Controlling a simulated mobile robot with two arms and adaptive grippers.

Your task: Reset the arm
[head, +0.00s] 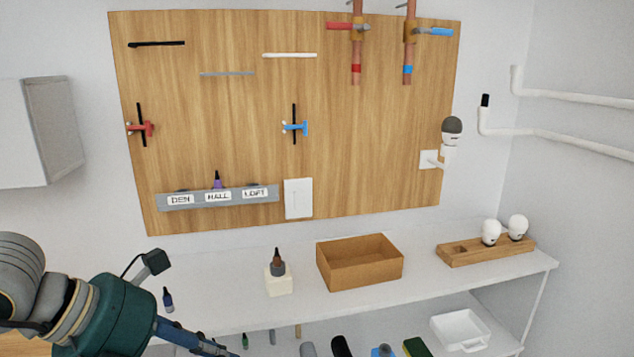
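My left arm (95,315) comes in at the lower left, in front of the shelf's left end. Its dark green wrist carries a small black camera block. The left gripper (208,345) points right and down at the bottom edge. Only a slim blue-grey part of it shows, so I cannot tell whether it is open or shut, and no held object is visible. My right arm and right gripper are not in view.
A white shelf (220,300) holds a small dark bottle (168,299), a brown-tipped bottle in a white block (278,278), an open cardboard box (358,264) and a wooden bulb holder (462,252). A wooden board (230,120) hangs behind. A white tray (462,333) sits lower right.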

